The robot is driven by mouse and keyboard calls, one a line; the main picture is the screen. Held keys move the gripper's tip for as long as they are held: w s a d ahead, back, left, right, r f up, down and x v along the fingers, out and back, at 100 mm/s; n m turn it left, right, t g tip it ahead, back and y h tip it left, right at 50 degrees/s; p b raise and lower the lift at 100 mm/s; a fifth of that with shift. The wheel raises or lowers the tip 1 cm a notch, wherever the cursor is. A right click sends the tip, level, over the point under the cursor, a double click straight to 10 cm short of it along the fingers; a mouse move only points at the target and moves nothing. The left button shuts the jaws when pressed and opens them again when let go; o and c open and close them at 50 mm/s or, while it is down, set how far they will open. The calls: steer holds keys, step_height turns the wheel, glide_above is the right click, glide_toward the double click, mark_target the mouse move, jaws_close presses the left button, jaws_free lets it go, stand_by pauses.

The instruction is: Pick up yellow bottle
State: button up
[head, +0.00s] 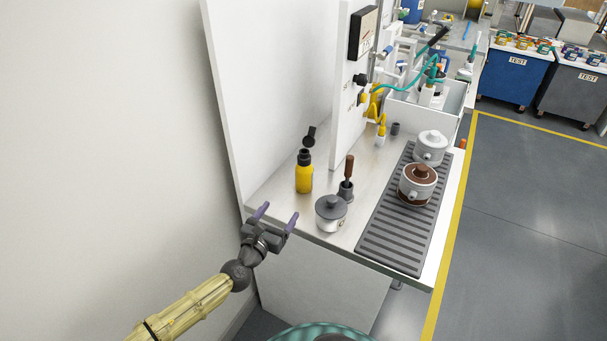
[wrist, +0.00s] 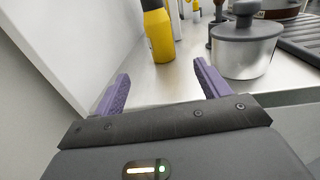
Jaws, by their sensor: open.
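The yellow bottle (head: 304,174) stands upright on the metal counter near the white side wall; it has a black neck and a black cap tipped open. In the wrist view the yellow bottle (wrist: 159,34) stands beyond the fingertips, between their lines, with its top cut off by the frame. My gripper (head: 278,214) is at the counter's near left edge, short of the bottle. Its two purple fingers are apart and empty, and they also show in the wrist view (wrist: 160,72).
A grey lidded pot (head: 331,213) stands just right of the bottle, with a brown-handled tool (head: 347,181) behind it. A dark ribbed mat (head: 388,241) carries a brown pot (head: 417,186) and a white pot (head: 431,147). The white wall (head: 262,100) closes off the left.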

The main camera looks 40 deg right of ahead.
mark_target(300, 180)
steer(key=p+x, duration=0.1)
steer(key=x, duration=0.5)
steer(key=p+x, duration=0.1)
steer(key=x, duration=0.5)
steer(key=shift+w+a, duration=0.1)
steer(key=shift+w, duration=0.15)
steer(key=shift+r+p, duration=0.1)
steer(key=shift+p, duration=0.2)
steer(key=shift+w+d+r, duration=0.1)
steer(key=shift+d, duration=0.2)
steer(key=p+x, duration=0.1)
steer(key=x, duration=0.3)
steer(key=shift+d+r+p, duration=0.15)
steer(key=shift+r+p, duration=0.2)
steer(key=shift+r, duration=0.05)
steer(key=shift+d, duration=0.2)
